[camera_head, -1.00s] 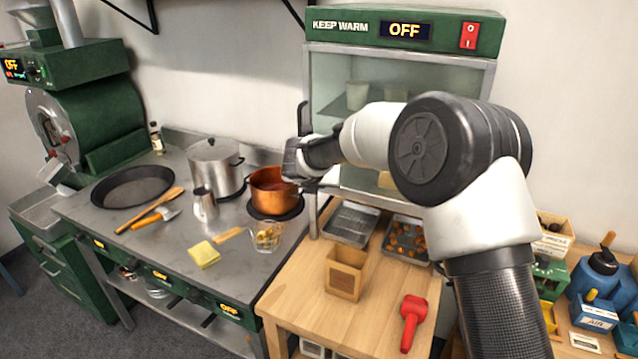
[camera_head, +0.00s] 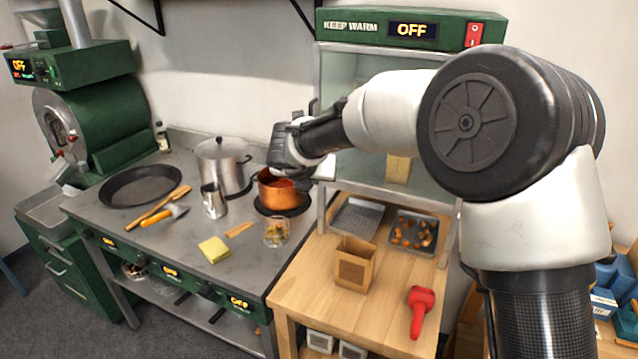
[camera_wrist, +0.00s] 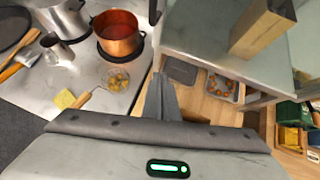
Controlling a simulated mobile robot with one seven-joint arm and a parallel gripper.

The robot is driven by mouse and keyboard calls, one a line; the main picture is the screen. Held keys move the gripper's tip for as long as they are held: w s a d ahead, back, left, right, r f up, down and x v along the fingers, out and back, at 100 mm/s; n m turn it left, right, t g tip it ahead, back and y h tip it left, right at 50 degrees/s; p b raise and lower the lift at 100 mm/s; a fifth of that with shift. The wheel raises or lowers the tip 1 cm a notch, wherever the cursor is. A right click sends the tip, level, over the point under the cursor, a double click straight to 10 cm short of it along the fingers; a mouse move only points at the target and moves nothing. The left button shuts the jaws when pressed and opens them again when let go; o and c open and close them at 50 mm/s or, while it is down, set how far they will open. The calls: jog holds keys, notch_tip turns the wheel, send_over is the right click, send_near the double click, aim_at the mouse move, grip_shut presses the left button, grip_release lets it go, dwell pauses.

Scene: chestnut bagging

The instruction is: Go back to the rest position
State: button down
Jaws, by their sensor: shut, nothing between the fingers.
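My gripper (camera_head: 284,158) is raised in the head view, in front of the keep-warm cabinet (camera_head: 340,90). In that picture it overlaps the back of the copper pot (camera_head: 281,192). In the wrist view its fingers (camera_wrist: 160,88) are together with nothing between them. The wrist view shows the copper pot (camera_wrist: 118,35) to the left of the fingers, apart from them. My arm reaches in from the right and hides much of the cabinet front.
A steel pot (camera_head: 222,165), a steel jug (camera_head: 214,202) and a black pan (camera_head: 138,186) stand on the metal counter. The wooden table holds an open paper bag (camera_head: 354,268), a tray of chestnuts (camera_head: 413,232) and a red tool (camera_head: 420,310).

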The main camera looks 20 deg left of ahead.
jog(key=s+d+r+n+t+y, duration=0.1)
jog(key=s+d+r+n+y, duration=0.2)
jog(key=r+n, duration=0.55)
jog(key=s+d+r+n+t+y, duration=0.2)
jog(key=d+r+n, duration=0.4)
jog(key=r+n, duration=0.3)
jog(key=s+d+f+n+g+h, duration=0.3)
jog(key=s+d+f+n, duration=0.2)
jog(key=s+d, duration=0.8)
jog(key=s+d+f+n+g+h, duration=0.3)
jog(key=s+d+f+n+g, duration=0.1)
jog(key=s+d+n, duration=0.8)
jog(key=s+d+f, duration=0.1)
jog(key=s+d, duration=0.1)
jog(key=s, duration=0.2)
jog(key=shift+d+f, duration=0.15)
jog(key=shift+d, duration=0.1)
